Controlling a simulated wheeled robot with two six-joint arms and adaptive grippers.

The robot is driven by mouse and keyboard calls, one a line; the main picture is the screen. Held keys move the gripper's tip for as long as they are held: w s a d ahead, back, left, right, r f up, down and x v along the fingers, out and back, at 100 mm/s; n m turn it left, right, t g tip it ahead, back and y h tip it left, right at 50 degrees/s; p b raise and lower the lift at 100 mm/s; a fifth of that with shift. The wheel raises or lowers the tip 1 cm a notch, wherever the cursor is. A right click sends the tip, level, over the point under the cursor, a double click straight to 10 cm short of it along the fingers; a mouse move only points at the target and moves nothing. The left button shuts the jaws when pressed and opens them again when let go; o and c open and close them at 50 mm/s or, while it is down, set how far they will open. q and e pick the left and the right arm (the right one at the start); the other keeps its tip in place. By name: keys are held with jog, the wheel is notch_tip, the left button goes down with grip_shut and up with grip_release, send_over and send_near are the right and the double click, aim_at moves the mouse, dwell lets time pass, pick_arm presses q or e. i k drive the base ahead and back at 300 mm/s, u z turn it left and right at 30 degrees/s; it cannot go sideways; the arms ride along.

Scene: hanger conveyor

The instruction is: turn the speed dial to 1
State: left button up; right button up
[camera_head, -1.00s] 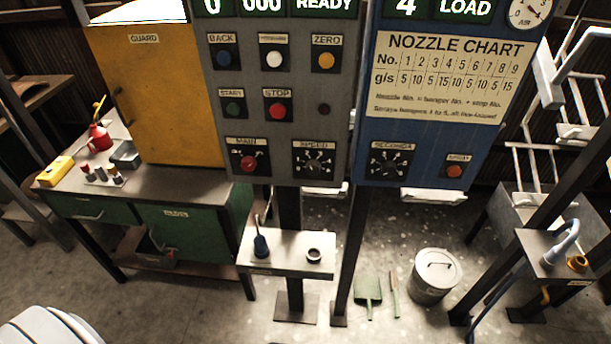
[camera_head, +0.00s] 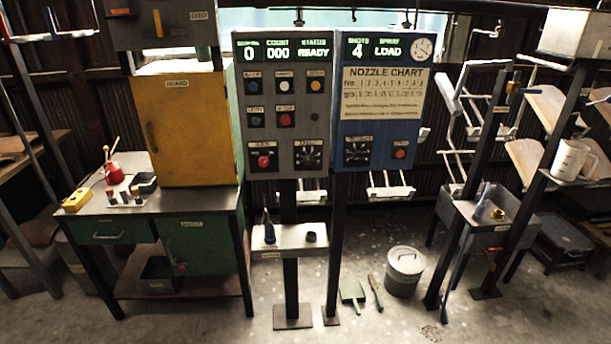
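The speed dial (camera_head: 308,154) is a black dial plate with white marks at the lower right of the grey control panel (camera_head: 270,183). Its pointer setting is too small to tell. The red main switch (camera_head: 264,161) sits just left of it. The panel's green display (camera_head: 284,49) reads 0, 000 and READY. Neither of my grippers shows in the head view.
A blue panel (camera_head: 378,132) with a nozzle chart stands to the right of the grey one. A small shelf (camera_head: 288,240) juts out below the grey panel. A green workbench (camera_head: 195,215) stands left, a lidded bin (camera_head: 405,270) right. The floor in front is mostly clear.

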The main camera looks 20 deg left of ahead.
aim_at(308, 159)
jog(key=z, duration=0.65)
jog(key=i, duration=1.2)
jog(key=u, duration=0.05)
